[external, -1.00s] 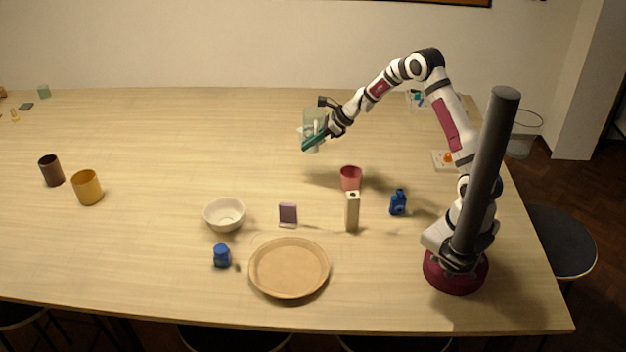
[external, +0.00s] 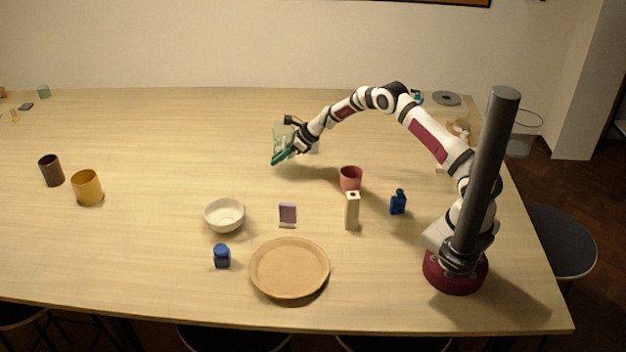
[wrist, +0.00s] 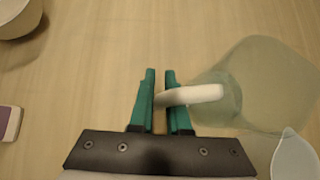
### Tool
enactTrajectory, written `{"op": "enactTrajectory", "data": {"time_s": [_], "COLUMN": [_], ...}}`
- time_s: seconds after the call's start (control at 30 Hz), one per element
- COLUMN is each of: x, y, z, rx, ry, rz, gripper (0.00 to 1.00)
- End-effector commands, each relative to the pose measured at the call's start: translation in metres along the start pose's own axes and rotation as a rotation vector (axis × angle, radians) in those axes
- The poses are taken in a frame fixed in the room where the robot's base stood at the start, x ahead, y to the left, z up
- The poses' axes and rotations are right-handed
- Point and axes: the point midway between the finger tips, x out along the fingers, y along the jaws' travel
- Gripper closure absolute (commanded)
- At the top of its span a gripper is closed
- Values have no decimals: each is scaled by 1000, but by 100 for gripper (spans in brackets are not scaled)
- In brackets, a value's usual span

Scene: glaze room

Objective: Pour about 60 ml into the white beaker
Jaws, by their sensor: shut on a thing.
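My gripper (external: 284,156) is in the back middle of the table, above its surface. In the wrist view its teal fingers (wrist: 160,76) are closed on the white handle (wrist: 195,94) of a translucent greenish jug (wrist: 268,82). The jug (external: 280,134) is partly hidden by my wrist in the external view. A white, bowl-like vessel (external: 224,214) stands upright on the table, left of the middle. Its rim also shows at the wrist view's top left (wrist: 18,16). No other white beaker is clearly seen. The liquid level cannot be told.
A red cup (external: 350,178), a beige bottle (external: 352,212) and a blue bottle (external: 398,203) stand right of the middle. A purple card (external: 288,213), blue jar (external: 222,256) and tan plate (external: 290,292) are in front. A yellow mug (external: 88,188) stands left.

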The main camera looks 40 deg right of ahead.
Motion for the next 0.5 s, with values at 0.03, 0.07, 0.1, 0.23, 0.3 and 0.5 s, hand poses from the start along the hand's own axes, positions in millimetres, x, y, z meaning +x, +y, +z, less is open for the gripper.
{"op": "enactTrajectory", "data": {"time_s": [0.03, 0.07, 0.1, 0.23, 0.3, 0.5], "x": [10, 14, 19, 24, 24, 22], "y": [1, 2, 2, 2, 2, 1], "z": [0, 0, 1, 1, 2, 1], "rx": [-1, -1, 0, 0, 0, 7], "ry": [-2, -2, -3, -4, -4, -12], "rz": [0, 0, -1, -3, -3, 2], "gripper": [100, 100, 100, 100, 100, 100]}}
